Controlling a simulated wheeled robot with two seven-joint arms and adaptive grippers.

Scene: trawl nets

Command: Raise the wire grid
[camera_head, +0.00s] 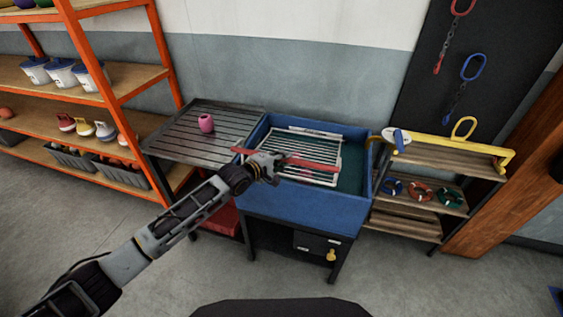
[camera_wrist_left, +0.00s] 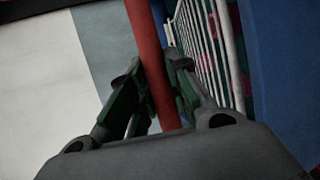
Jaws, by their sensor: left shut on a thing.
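The white wire grid (camera_head: 312,148) is in the blue basin, and its bars also show in the left wrist view (camera_wrist_left: 205,45). A red bar (camera_head: 310,162) runs across the grid, its left end near the basin's left rim. I cannot tell whether the bar is fixed to the grid. My left gripper (camera_head: 276,165) is over the basin's front left part and shut on the red bar, which passes between its fingers in the left wrist view (camera_wrist_left: 152,65). The fingers hide part of the bar and grid. My right gripper is not in view.
The blue basin (camera_head: 305,206) has raised walls around the grid. A wooden shelf (camera_head: 440,158) with a yellow bar (camera_head: 450,144) stands on the right. An orange rack (camera_head: 85,55) stands at the left.

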